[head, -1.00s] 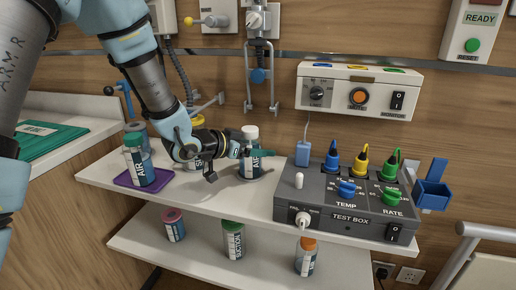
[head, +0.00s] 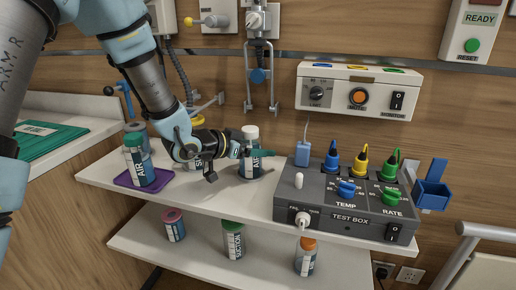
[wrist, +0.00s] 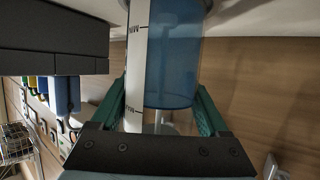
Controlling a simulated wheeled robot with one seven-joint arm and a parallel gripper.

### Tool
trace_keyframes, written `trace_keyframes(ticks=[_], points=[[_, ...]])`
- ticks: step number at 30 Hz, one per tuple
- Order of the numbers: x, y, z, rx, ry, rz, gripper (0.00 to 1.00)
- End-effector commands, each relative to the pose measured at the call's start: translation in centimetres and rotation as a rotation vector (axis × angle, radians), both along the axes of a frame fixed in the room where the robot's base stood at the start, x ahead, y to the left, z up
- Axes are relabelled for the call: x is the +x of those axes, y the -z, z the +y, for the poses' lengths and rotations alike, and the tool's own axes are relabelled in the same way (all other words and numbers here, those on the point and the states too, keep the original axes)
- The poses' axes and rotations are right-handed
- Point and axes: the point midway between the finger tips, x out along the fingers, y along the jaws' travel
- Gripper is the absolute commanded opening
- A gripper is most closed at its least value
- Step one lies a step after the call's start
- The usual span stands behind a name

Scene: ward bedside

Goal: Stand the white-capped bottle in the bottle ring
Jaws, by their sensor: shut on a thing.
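In the wrist view, the green fingers lie on either side of the clear blue bottle (wrist: 172,65), whose white label strip shows. I cannot tell whether its base touches the shelf.
A green-capped AIR bottle (head: 136,160) stands on a purple mat (head: 128,183) at left, with other bottles beside it, partly hidden by my arm. The grey test box (head: 340,210) stands close on the right. A wire bracket (head: 273,95) hangs behind. Several bottles stand on the lower shelf (head: 270,262).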

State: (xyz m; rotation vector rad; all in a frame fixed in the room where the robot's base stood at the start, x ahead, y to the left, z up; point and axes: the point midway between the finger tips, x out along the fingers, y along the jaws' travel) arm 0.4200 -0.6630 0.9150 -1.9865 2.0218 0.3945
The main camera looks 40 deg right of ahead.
Motion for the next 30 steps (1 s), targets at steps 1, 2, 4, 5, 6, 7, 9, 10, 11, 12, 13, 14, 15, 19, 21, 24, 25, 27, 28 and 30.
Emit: trace_keyframes(ticks=[1,2,4,5,6,7,9,10,11,12,13,14,15,19,21,24,25,27,28,30], points=[[0.01,-0.01,-0.03,-0.001,0.0,0.0,0.01],[0.01,0.01,-0.03,-0.001,0.0,0.0,0.01],[0.01,0.09,-0.03,-0.001,0.0,0.0,0.01],[0.02,0.12,-0.03,-0.001,0.0,0.0,0.01],[0.01,0.16,-0.03,-0.001,0.0,0.0,0.01],[0.01,0.2,-0.03,-0.001,0.0,0.0,0.01],[0.02,0.23,-0.03,-0.001,0.0,0.0,0.01],[0.02,0.2,-0.03,-0.001,0.0,0.0,0.01],[0.02,0.2,-0.03,-0.001,0.0,0.0,0.01],[0.01,0.18,-0.02,-0.001,0.0,0.0,0.01],[0.01,0.18,-0.02,-0.001,0.0,0.0,0.01],[0.01,0.18,-0.02,-0.001,0.0,0.0,0.01],[0.01,0.18,-0.02,-0.001,0.0,0.0,0.79],[0.01,0.19,-0.02,-0.001,0.0,0.0,0.94],[0.01,0.21,-0.01,-0.001,0.0,0.0,1.0],[0.01,0.22,-0.01,0.0,0.0,0.0,1.0],[0.01,0.22,-0.01,0.0,0.0,0.0,1.0],[0.0,0.29,0.04,0.001,0.0,0.0,1.0],[0.01,0.27,0.09,0.001,0.0,0.0,1.0],[0.06,0.1,0.4,0.0,-0.001,0.0,1.0]])
